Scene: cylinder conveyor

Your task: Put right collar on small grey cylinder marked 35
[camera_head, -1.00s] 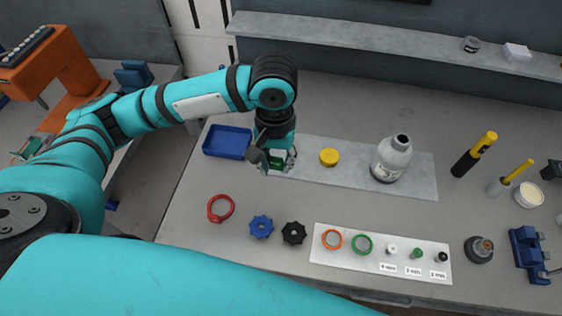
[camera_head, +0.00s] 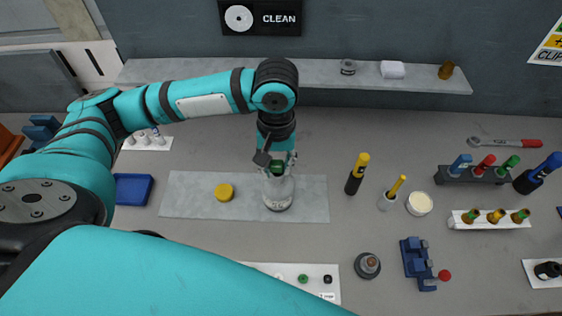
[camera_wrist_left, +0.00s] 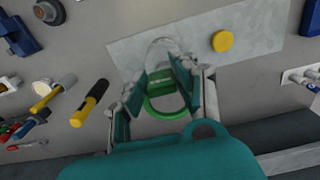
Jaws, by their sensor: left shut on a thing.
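My left gripper (camera_head: 277,172) is shut on a green collar (camera_wrist_left: 168,112), a ring with a small green block on it. The ring shows between the fingers in the left wrist view. The small grey cylinder (camera_head: 278,196) looks like a pale bottle standing upright on the light grey mat. The gripper is over its top in the head view and hides its neck. A pale part of it shows beyond the fingers in the left wrist view (camera_wrist_left: 158,47). I cannot tell whether the collar touches it. Its mark is not readable. My right gripper is not in view.
A yellow cap (camera_head: 224,192) lies on the grey mat (camera_head: 187,202). A blue tray (camera_head: 133,189) is at the left. A black-yellow tool (camera_head: 357,174) and a blue stand (camera_head: 417,263) are at the right. My arm covers the front left.

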